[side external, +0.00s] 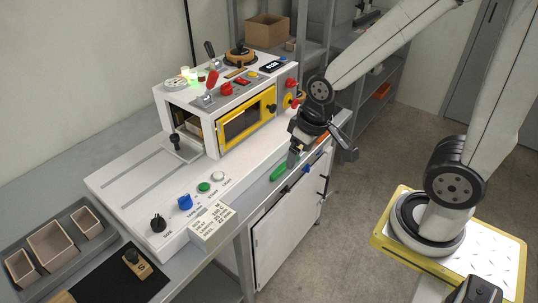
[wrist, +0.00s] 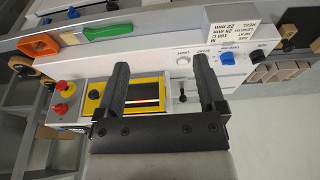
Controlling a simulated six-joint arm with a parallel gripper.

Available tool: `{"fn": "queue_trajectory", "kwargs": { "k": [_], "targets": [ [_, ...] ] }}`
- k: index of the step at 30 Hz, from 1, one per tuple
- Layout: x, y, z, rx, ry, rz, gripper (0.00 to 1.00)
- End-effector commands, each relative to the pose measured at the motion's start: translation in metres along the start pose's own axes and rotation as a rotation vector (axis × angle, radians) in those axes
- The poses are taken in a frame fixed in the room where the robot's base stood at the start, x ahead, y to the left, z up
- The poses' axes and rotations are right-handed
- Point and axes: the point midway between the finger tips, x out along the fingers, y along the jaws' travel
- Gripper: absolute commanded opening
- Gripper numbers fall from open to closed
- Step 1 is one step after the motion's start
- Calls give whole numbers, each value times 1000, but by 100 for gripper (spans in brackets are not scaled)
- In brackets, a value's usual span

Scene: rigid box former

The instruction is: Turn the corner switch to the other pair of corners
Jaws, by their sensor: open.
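A blue turn knob (side external: 185,202) stands on the machine's white front deck, between a black knob (side external: 158,223) and a green button (side external: 204,187). It is probably the corner switch, but its small label is not clearly readable. The blue knob also shows in the wrist view (wrist: 227,58), right of my fingers, with the black knob (wrist: 258,56) beyond it. Which way the blue knob points is too small to tell. My gripper (side external: 322,152) is open and empty, apart from the knobs, to the right of the machine. Its two fingers (wrist: 158,68) straddle empty space in the wrist view.
The white machine (side external: 200,135) has a yellow-framed window (side external: 248,118), red controls and a raised lever (side external: 209,48). A label block (side external: 211,226) stands beside the knobs. A grey tray (side external: 78,223) holds several boxes.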

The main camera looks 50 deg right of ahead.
Motion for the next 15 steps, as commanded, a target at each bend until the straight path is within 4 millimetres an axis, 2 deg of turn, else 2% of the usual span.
{"fn": "queue_trajectory", "kwargs": {
  "k": [9, 15],
  "targets": [
    [-30, 0, -7, 0, 4, 0, 89],
    [-23, 14, -17, -21, 54, 21, 89]
  ]
}}
